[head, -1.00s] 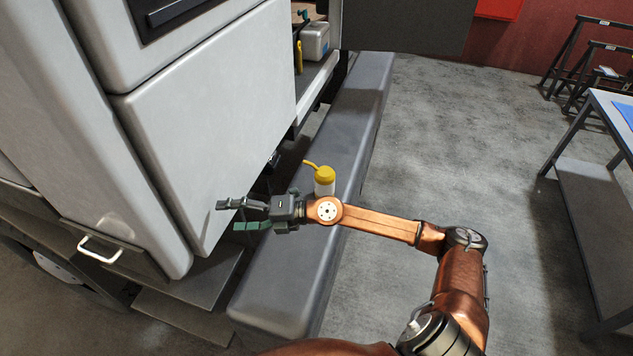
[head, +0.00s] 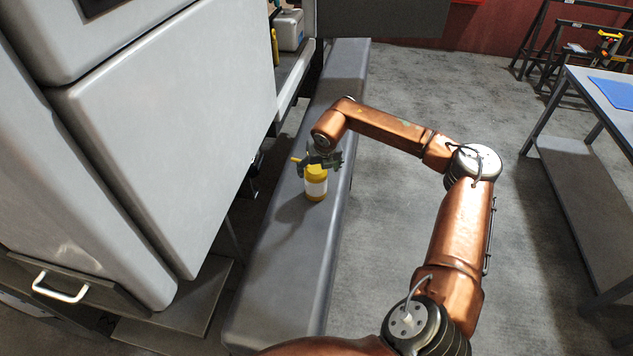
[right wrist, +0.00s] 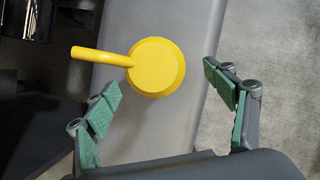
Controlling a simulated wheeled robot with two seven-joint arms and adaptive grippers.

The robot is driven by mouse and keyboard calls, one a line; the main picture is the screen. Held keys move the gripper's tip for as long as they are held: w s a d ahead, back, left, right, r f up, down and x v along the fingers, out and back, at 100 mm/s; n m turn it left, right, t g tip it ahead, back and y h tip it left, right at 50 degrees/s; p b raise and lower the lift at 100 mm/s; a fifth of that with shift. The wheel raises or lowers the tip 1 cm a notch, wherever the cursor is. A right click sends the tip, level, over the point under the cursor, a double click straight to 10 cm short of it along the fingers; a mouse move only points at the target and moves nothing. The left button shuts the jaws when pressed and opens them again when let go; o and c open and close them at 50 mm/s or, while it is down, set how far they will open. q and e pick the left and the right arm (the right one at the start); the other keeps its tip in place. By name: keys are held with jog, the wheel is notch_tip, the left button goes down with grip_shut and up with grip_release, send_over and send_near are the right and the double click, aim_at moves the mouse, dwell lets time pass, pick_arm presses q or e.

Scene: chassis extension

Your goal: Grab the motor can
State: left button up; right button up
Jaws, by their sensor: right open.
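My left gripper is not in view.
The grey ledge (head: 275,255) runs along the white vehicle body (head: 180,120), whose panels rise close on the left. A grey table (head: 590,110) with a blue sheet stands at the right. The concrete floor between is clear.

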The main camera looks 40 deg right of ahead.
jog(key=x, duration=0.3)
jog(key=shift+w+a+f+p, duration=0.2)
jog(key=shift+w+f+p, duration=0.15)
jog(key=shift+w, duration=0.1)
jog(key=shift+x, duration=0.8)
jog(key=shift+c, duration=0.7)
jog(key=shift+s, duration=0.1)
jog(key=shift+c, duration=0.8)
jog(key=c, duration=0.6)
jog(key=shift+d, duration=0.1)
jog(key=c, duration=0.5)
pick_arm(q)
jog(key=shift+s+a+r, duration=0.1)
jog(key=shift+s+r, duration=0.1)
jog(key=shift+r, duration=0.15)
pick_arm(e)
jog(key=shift+r, duration=0.15)
jog(key=shift+c, duration=0.6)
